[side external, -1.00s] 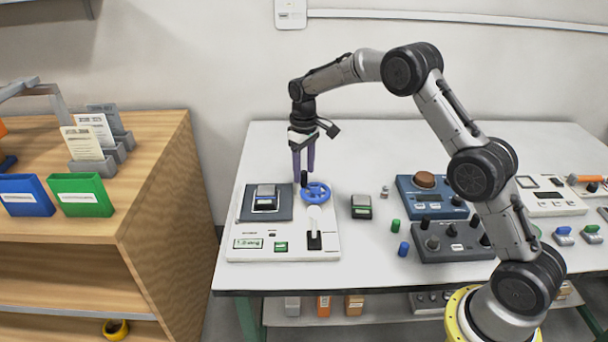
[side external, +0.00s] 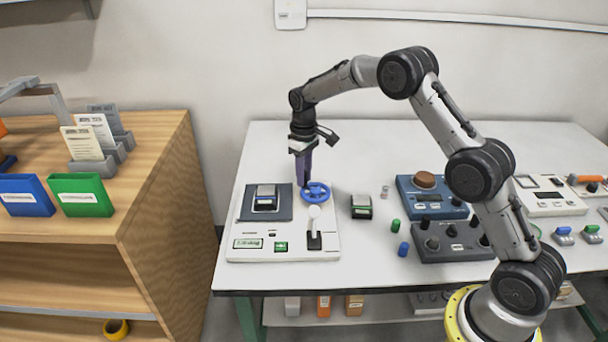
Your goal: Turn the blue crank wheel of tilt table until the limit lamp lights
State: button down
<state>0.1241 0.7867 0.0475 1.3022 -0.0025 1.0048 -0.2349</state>
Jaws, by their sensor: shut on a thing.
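The tilt table is a white unit (side external: 245,226) at the left of the work table, with a dark square platform (side external: 247,206) bearing a small block with a light top (side external: 266,197). Its blue crank wheel (side external: 318,193) lies flat at the back right of the unit. My gripper (side external: 302,182) points down at the left rim of the wheel, shut on the wheel's crank handle, which the fingers mostly hide. A small display (side external: 248,244) and a green label or lamp (side external: 281,247) sit on the front. I cannot tell which part is the limit lamp or whether it is lit.
A white-knobbed lever (side external: 314,222) stands just in front of the wheel. A dark block (side external: 361,206) and green (side external: 395,226) and blue (side external: 403,249) cylinders lie to the right. A blue device (side external: 432,198) stands beyond them. A wooden shelf (side external: 150,190) is at left.

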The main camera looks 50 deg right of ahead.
jog(key=shift+w+d+m, duration=0.1)
jog(key=shift+d+m, duration=0.15)
jog(key=shift+m, duration=0.5)
jog(key=shift+d+m, duration=0.25)
jog(key=shift+m, duration=0.5)
jog(key=c, duration=0.7)
grip_release()
notch_tip(320, 180, up, 14)
jog(key=shift+f, duration=0.1)
